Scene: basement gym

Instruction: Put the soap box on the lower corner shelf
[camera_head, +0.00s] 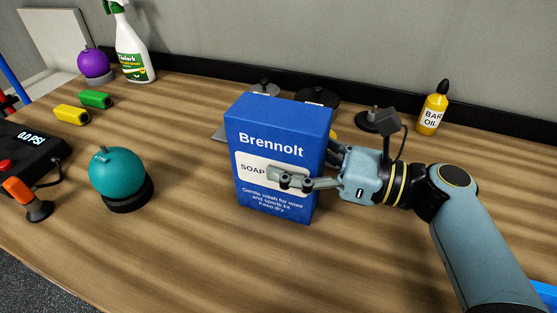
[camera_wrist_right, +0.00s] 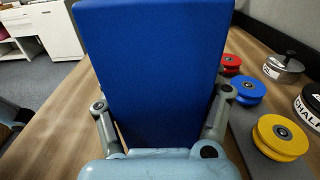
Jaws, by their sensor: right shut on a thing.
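The soap box (camera_head: 262,135) is a blue carton labelled "Brennolt" and "SOAP", in the middle of the head view. It stands upright over the wooden bench; I cannot tell whether its base touches the top. My right gripper (camera_head: 300,180) comes from the right and is shut on the box, with one finger across the front label. In the right wrist view the blue box (camera_wrist_right: 152,65) fills the middle, between the two fingers (camera_wrist_right: 160,115). My left gripper is not in view. I see no corner shelf in these views.
On the wooden bench (camera_head: 190,240) stand a teal ball (camera_head: 118,172), a spray bottle (camera_head: 132,45), a purple ball (camera_head: 93,63) and a gauge box (camera_head: 30,150). A yellow oil bottle (camera_head: 433,110) stands back right. Coloured discs (camera_wrist_right: 280,137) lie beside the box. The front middle is clear.

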